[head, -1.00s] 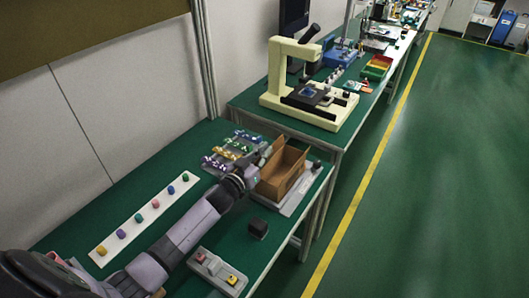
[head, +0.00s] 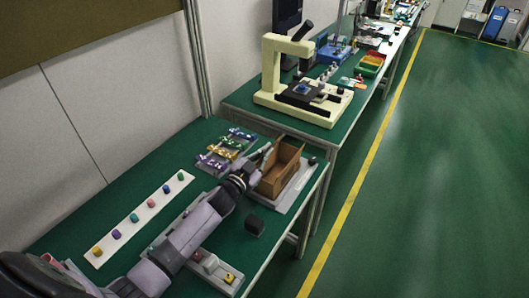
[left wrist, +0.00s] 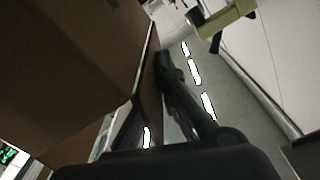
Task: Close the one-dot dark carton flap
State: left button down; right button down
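The brown open-topped carton (head: 283,177) stands on a grey base plate (head: 300,186) near the bench's right edge. Its inside shows from above. I cannot make out dot marks on its flaps. My left gripper (head: 262,160) is at the carton's left side, its dark fingers close along the wall or flap there; contact is unclear. In the left wrist view a large brown carton panel (left wrist: 75,70) fills the left, and a dark finger (left wrist: 185,95) lies just right of its edge. The other finger is not clear, so the opening cannot be told. My right gripper is not in view.
A black cube (head: 254,225) sits in front of the carton. A rack of coloured parts (head: 226,149) lies behind left. A white strip with coloured knobs (head: 140,218) lies left of my arm. A cream microscope-like machine (head: 300,85) stands on the farther bench.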

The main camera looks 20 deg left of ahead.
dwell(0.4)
pick_arm(q)
jog(key=c, duration=1.9)
grip_release()
jog(key=s, duration=0.4)
jog(key=s+a, duration=0.1)
jog(key=s, duration=0.7)
jog(key=shift+a, duration=0.35)
